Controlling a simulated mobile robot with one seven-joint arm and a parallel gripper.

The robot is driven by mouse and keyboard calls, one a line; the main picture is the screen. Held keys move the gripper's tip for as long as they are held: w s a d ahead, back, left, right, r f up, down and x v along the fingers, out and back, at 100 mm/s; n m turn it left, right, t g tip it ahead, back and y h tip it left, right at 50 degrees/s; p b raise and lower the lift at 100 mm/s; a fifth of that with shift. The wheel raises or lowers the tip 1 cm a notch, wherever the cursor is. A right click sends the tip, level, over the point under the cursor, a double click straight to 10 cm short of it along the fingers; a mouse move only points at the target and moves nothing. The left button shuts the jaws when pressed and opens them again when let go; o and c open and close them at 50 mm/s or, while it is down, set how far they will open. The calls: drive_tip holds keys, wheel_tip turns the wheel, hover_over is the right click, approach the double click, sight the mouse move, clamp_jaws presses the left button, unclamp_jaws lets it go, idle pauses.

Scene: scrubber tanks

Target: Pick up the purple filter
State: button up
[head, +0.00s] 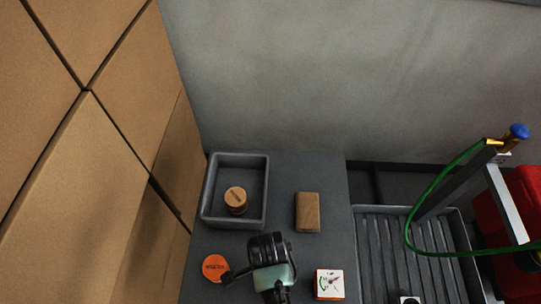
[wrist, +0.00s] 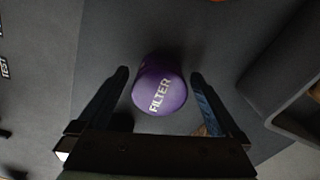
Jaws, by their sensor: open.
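The purple filter (wrist: 160,92) is a short cylinder with the word FILTER in white on its end. In the wrist view it sits on the dark grey surface between the two fingers of my gripper (wrist: 158,85). The fingers are apart, one on each side of it, with a visible gap at each side. In the head view my gripper (head: 272,278) is over the front of the dark table, and the filter is hidden behind my arm.
A grey tray (head: 208,206) holding a round wooden piece (head: 236,198) stands at the back left. A brown block (head: 307,212), an orange disc (head: 214,267) and a white gauge box (head: 329,284) lie around. A ribbed tray (head: 384,240) and green hose (head: 428,195) are at right.

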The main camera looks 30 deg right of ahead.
drive_tip(key=shift+f, duration=0.9)
drive_tip(key=c, duration=1.3)
